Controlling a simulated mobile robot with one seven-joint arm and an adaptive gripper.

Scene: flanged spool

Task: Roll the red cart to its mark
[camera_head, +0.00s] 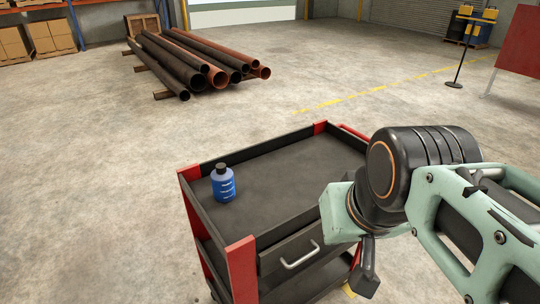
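The cart (290,177) stands in the middle foreground, with a black top tray, red corner posts and a lower shelf. A drawer with a silver handle (300,256) faces the lower right and looks closed. A red bar (353,135) shows at the cart's far right edge, partly hidden behind my arm. My arm reaches in from the right over the cart's right side. A dark part of my gripper (366,278) hangs down right of the drawer; its fingers are mostly hidden, and I cannot tell whether it touches the cart. A small yellow patch (348,290) shows low beside the cart, mostly hidden.
A blue bottle (223,183) stands upright on the tray's left part. Rusty pipes (200,66) lie on wooden supports farther back. A yellow floor line (375,88) runs behind the cart. A post (459,50) and red board (520,42) stand back right. The left floor is clear.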

